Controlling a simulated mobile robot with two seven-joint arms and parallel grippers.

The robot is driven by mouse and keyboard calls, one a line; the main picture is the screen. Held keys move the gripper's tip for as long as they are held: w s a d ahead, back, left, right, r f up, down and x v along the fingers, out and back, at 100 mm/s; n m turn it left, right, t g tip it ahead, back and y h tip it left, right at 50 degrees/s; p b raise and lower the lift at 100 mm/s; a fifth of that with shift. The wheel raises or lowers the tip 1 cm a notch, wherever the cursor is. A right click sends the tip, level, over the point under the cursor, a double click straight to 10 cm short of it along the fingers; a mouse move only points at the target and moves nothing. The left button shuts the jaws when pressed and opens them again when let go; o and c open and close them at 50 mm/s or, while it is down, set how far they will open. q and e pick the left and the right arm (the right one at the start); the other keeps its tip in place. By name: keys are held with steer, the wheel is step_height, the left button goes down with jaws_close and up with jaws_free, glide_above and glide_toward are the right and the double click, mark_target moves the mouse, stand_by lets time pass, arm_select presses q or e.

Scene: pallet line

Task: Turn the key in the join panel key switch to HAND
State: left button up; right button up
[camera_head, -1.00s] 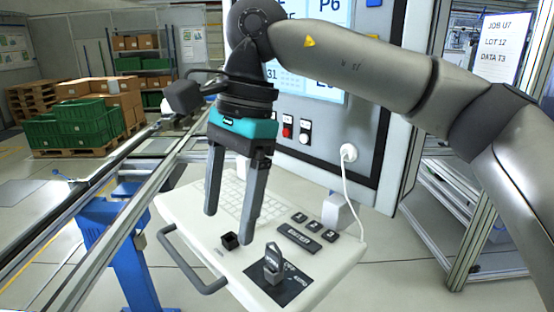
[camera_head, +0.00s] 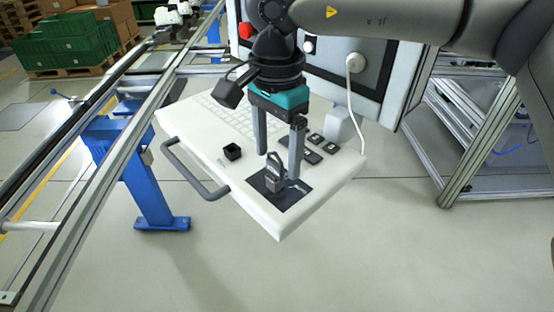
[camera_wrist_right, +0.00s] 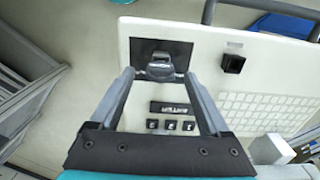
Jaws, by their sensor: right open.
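The key (camera_head: 274,173) stands in the key switch on a dark label plate (camera_head: 294,194), at the front corner of the white panel. The key also shows in the right wrist view (camera_wrist_right: 160,66), between the fingertips. My right gripper (camera_head: 279,166) is open and points down, with its fingers close to the key; whether they touch it cannot be told. The lettering on the plate is too small and partly covered, so the key's position cannot be read. My left gripper is not in view.
The white panel (camera_head: 190,148) carries a keyboard (camera_head: 222,114), a small black square holder (camera_head: 232,151) and several black buttons (camera_head: 316,138). A grey handle (camera_head: 185,175) runs along its front left edge. A conveyor rail (camera_head: 95,158) on a blue leg (camera_head: 150,190) stands at left.

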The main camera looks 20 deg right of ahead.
mark_target(275, 160)
steer(key=shift+f, duration=1.6)
jaws_close()
steer(key=n+b, duration=0.1)
steer(key=n, duration=0.3)
steer(key=shift+f, duration=0.1)
steer(key=n+b, duration=0.1)
steer(key=n, duration=0.3)
steer(key=shift+w+a, duration=0.1)
steer(key=c, duration=0.5)
jaws_free()
steer(key=shift+n, duration=0.6)
steer(key=shift+c, duration=0.2)
steer(key=o, duration=0.5)
steer(key=shift+o, duration=0.4)
steer(key=shift+o, duration=1.4)
